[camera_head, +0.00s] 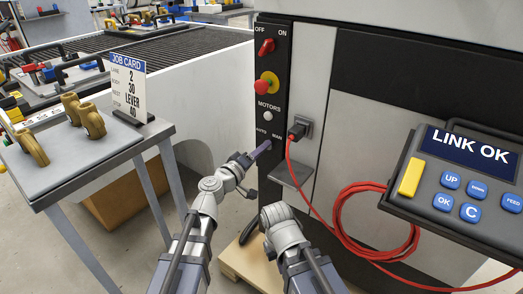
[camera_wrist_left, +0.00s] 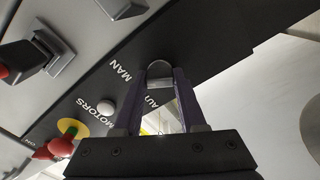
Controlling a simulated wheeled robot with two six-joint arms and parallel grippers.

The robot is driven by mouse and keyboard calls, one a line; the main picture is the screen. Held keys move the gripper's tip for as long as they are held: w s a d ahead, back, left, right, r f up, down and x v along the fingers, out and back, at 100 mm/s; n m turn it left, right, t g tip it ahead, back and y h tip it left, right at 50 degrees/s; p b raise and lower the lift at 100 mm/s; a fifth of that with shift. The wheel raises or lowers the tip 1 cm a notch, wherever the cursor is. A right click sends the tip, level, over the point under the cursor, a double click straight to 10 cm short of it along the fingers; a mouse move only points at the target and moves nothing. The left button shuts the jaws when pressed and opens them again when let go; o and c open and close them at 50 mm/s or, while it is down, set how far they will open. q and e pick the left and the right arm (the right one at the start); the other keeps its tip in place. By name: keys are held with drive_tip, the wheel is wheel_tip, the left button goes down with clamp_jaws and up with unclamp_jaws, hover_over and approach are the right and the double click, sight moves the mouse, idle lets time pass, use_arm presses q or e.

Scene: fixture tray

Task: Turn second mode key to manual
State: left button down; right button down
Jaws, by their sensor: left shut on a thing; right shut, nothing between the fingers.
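The mode key (camera_wrist_left: 158,70) is a grey, round-topped piece on the black control panel (camera_head: 272,100), beside the AUTO and MAN labels. My left gripper (camera_head: 265,147) reaches the panel just below those labels. In the left wrist view its purple-grey fingers (camera_wrist_left: 159,84) are shut on the key, one on each side. In the head view the fingers hide the key, and I cannot tell which label it points to. My right gripper (camera_head: 250,227) is low in front of the machine, apart from the panel, shut and empty; its fingertips are hard to make out.
Above the key are a red switch (camera_head: 267,47), a red button on yellow (camera_head: 262,87) and a white MOTORS button (camera_head: 268,116). A plug (camera_head: 297,132) with red cable (camera_head: 345,205) is to the right, above a small ledge (camera_head: 291,176). A pendant (camera_head: 461,182) hangs at right.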

use_arm(q)
drive_tip(key=shift+c, duration=2.4)
unclamp_jaws()
drive_tip(key=shift+s, duration=0.1)
